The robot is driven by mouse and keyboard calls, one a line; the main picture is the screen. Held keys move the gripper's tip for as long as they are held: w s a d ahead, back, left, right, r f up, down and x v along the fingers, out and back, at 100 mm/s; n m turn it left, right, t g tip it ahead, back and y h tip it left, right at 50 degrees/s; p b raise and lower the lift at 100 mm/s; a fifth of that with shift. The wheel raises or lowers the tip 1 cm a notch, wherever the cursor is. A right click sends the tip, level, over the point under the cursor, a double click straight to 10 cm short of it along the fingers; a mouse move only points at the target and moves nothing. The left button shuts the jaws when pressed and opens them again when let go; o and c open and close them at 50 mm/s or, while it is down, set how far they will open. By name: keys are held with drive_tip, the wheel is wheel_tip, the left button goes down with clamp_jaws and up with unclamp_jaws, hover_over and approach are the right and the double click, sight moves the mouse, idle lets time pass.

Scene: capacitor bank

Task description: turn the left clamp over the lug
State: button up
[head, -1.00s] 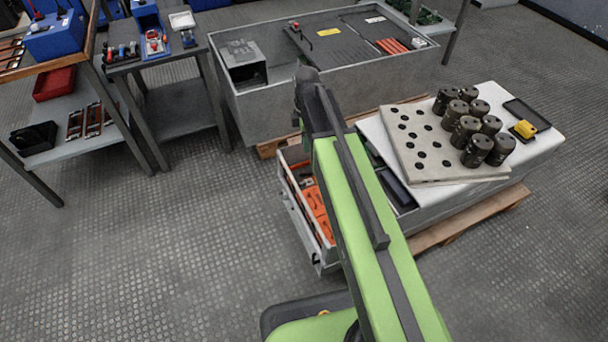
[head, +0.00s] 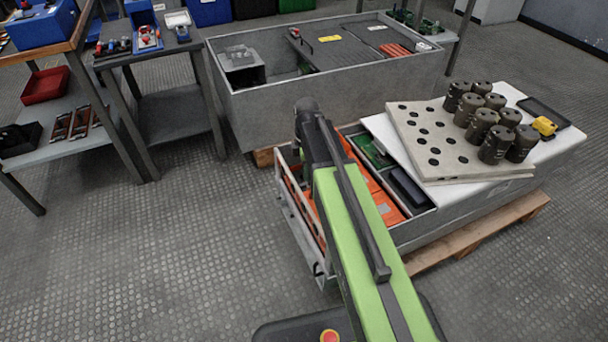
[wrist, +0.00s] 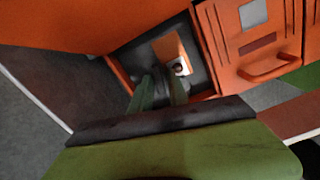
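In the wrist view, the two narrow grey-green fingers of my gripper (wrist: 163,92) reach into a dark recess framed by an orange housing (wrist: 122,75). Just past the fingertips are a small orange and white piece (wrist: 168,47) and a round metal stud (wrist: 179,67). I cannot tell which of these is the left clamp or the lug. A dark shape lies between the fingers, and I cannot tell whether they touch or hold anything. In the head view, my arm hides the gripper; orange units (head: 380,195) show in the open grey bay beside it.
An orange cover with a handle (wrist: 270,66) lies right of the recess. A green board (head: 372,150) sits in the bay. The white top (head: 375,124) to the right carries a perforated plate (head: 450,165) and several dark cylinders (head: 495,143).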

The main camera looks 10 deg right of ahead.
clamp_jaws()
drive_tip(key=shift+a, duration=0.4)
drive_tip(key=shift+s+d, duration=0.1)
drive_tip(key=shift+d, duration=0.25)
drive_tip(key=shift+d+m, duration=0.15)
drive_tip(key=shift+m, duration=0.35)
drive_tip(key=m, duration=0.9)
drive_tip(key=shift+m, duration=2.5)
